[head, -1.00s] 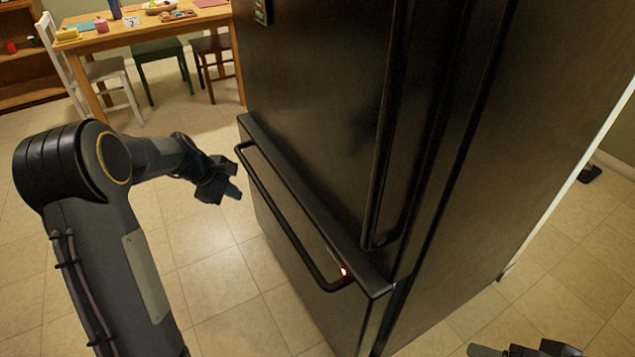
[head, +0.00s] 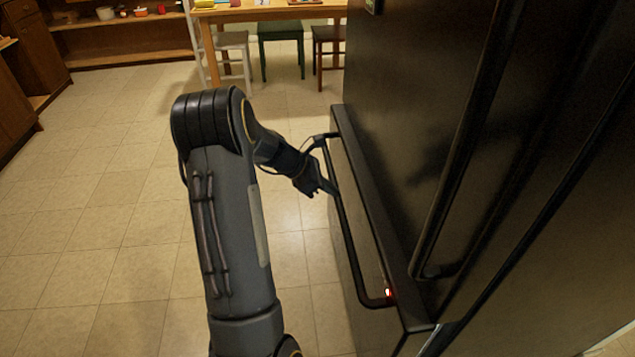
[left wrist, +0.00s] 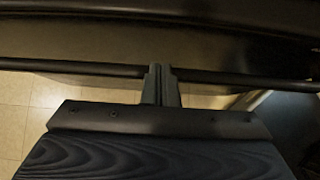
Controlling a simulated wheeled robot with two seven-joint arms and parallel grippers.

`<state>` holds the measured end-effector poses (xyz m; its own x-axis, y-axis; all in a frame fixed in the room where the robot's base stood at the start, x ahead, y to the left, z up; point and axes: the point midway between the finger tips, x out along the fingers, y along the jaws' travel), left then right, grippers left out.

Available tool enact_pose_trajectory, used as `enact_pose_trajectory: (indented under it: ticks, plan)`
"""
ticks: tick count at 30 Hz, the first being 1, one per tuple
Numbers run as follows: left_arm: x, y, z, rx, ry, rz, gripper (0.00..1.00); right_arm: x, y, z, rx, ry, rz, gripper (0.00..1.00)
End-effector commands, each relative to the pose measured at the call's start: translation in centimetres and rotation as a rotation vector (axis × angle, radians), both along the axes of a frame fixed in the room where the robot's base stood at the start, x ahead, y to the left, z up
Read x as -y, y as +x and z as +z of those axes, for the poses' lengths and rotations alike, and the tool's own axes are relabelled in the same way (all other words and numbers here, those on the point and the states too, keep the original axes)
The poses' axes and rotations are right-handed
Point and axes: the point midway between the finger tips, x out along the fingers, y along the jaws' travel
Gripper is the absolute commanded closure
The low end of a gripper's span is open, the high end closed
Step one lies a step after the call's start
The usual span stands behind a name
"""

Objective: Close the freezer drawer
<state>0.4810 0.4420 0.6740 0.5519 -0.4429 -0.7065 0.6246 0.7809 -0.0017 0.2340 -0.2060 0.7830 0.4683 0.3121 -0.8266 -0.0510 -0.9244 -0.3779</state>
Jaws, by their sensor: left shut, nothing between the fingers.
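The freezer drawer (head: 352,235) is the low front of the black fridge (head: 420,110), with a long dark bar handle (head: 349,237). Its top ledge sticks out in front of the fridge door above it. My left gripper (head: 331,190) is shut and empty, with its fingertips at the handle near the drawer's far end. In the left wrist view the closed fingers (left wrist: 160,72) reach the handle bar (left wrist: 85,70), in front of the drawer face (left wrist: 75,50). I cannot tell whether they press on it. My right gripper is not in view.
A red light (head: 388,292) glows near the handle's near end. A wooden table (head: 265,14) with a white chair (head: 228,45) and stools stands at the back. A wooden shelf (head: 120,25) is at the back left. The tiled floor (head: 100,200) at left is clear.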

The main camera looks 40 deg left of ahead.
Motion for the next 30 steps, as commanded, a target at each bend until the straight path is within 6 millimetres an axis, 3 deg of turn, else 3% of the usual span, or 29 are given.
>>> enact_pose_trajectory:
  ticks: [1, 9, 21, 30]
  plan:
    - [0.5, 0.6, -0.8, 0.000, -0.001, -0.002, 1.00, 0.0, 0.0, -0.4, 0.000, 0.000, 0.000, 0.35]
    - [2.4, 3.1, -0.3, 0.001, 0.001, -0.001, 1.00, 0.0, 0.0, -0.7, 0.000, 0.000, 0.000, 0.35]
    - [2.7, 3.4, -0.3, 0.000, 0.002, 0.000, 1.00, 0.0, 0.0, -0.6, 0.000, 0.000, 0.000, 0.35]
    - [5.5, 6.8, 0.1, 0.001, -0.002, -0.005, 1.00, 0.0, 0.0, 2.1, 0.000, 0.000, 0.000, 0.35]
